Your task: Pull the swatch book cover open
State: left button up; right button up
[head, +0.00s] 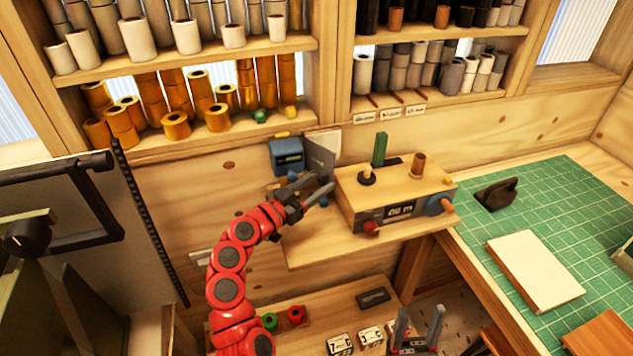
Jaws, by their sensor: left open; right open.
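A thin upright book with a grey cover and pale pages (321,153) stands against the back wall, left of the wooden machine; it looks like the swatch book. Its cover looks at most slightly parted from the pages. My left gripper (322,183) is open, its fingertips just below and in front of the book's lower edge. I cannot tell whether they touch it. My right gripper (420,315) is open and empty, low at the bottom of the view, fingers pointing up, far from the book.
A blue box (287,156) stands left of the book. The wooden machine (396,192) with knobs and pegs is close on the right. A green cutting mat (540,213) holds a cream block (535,270). Shelves of rolls (180,95) rise behind.

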pick_arm(q)
grip_shut()
dwell(1.4)
